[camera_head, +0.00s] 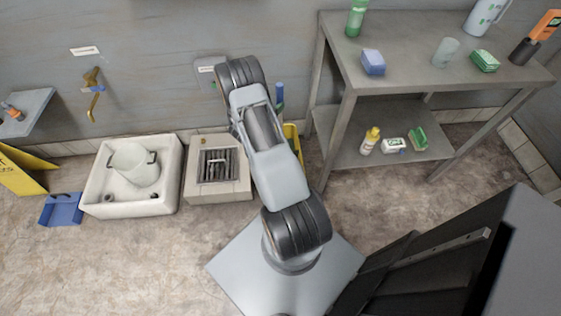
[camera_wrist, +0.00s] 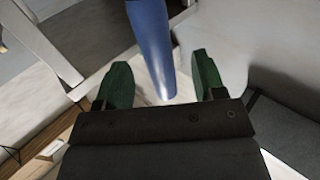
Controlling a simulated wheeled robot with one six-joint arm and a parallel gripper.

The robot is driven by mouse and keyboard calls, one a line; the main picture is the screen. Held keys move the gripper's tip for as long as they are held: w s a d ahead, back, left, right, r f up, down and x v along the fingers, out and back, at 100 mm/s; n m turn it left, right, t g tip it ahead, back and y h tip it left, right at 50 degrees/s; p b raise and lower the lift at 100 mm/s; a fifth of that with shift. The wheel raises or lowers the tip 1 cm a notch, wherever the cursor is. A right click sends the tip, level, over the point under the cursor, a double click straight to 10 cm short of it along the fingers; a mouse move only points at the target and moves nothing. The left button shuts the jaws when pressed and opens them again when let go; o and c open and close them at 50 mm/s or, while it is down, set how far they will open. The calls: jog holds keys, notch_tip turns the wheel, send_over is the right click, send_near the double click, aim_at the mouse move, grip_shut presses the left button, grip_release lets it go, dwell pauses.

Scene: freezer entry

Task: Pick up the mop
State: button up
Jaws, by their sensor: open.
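A blue pole (camera_wrist: 150,42), which looks like the mop's handle, comes down from the top of the wrist view. Its lower end shows in the gap between the two green fingers of my gripper (camera_wrist: 161,72). The fingers are apart, with space on both sides of the pole, and do not appear to touch it. In the head view a short blue piece of the handle (camera_head: 280,94) shows against the wall, just right of my arm. The mop's lower part and my gripper are hidden behind my arm there.
A yellow bucket-like item (camera_head: 293,138) is partly hidden behind my arm. A metal shelf (camera_head: 407,84) with bottles and sponges stands close on the right. Left are a floor drain (camera_head: 217,190), a white basin (camera_head: 98,194) and a blue dustpan (camera_head: 62,211). Open floor lies in front.

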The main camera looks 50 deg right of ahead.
aim_at(282, 96)
jog(key=d, duration=0.5)
jog(key=shift+w+d+f+p, duration=0.1)
jog(key=shift+d+f+p, duration=0.15)
jog(key=shift+p, duration=0.1)
grip_shut()
dwell(0.4)
jog(key=shift+r, duration=0.1)
